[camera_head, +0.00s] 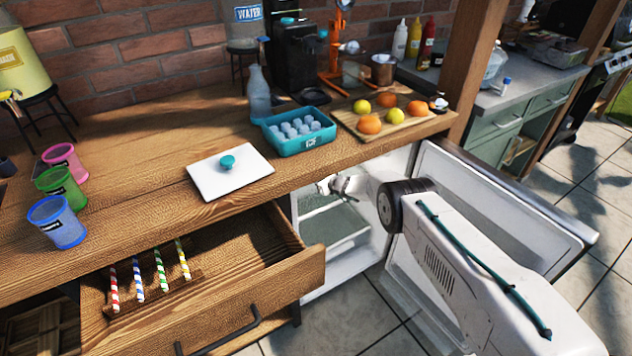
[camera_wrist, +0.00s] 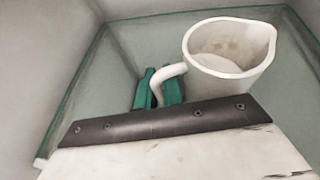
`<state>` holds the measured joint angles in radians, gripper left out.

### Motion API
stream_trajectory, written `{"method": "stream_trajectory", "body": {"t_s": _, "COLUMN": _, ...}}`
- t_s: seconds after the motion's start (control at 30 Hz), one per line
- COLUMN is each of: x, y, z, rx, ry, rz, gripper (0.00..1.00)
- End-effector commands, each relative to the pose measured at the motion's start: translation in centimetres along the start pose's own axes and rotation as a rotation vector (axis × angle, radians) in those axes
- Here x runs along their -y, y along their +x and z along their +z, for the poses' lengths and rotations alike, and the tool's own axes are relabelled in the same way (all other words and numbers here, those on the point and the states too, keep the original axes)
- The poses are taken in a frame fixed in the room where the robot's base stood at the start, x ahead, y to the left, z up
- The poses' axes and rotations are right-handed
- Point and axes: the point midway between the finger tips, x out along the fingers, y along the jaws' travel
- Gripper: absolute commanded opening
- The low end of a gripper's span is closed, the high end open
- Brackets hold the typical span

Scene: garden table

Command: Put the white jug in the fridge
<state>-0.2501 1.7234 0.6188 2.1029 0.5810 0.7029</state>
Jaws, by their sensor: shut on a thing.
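The white jug (camera_wrist: 238,80) shows in the wrist view with its open top facing the camera. My gripper (camera_wrist: 158,88) has teal fingers closed around the jug's handle (camera_wrist: 168,79). The jug is inside the open fridge (camera_head: 335,262), over a glass shelf (camera_wrist: 90,95); I cannot tell whether its base touches the shelf. In the head view my arm reaches into the fridge under the counter, and the table edge and my arm hide most of the jug. The fridge door (camera_head: 490,205) stands open to the right.
An open drawer (camera_head: 215,300) with several striped straws juts out left of the fridge. Above, the wooden counter (camera_head: 130,190) holds an ice tray (camera_head: 290,140), a fruit board (camera_head: 420,128), a white lid (camera_head: 215,187) and coloured cups. The shelf left of the jug looks clear.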

Motion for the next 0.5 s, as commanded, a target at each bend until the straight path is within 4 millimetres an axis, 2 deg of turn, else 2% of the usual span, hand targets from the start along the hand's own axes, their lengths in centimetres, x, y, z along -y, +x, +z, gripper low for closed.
{"method": "stream_trajectory", "body": {"t_s": 0.13, "x": 0.62, "y": 0.00, "z": -0.92, "rx": 0.002, "ry": 0.002, "rz": -0.007, "gripper": 0.00}}
{"method": "stream_trajectory", "body": {"t_s": 0.5, "x": 0.90, "y": -0.06, "z": -1.24, "rx": 0.001, "ry": 0.003, "rz": -0.009, "gripper": 0.00}}
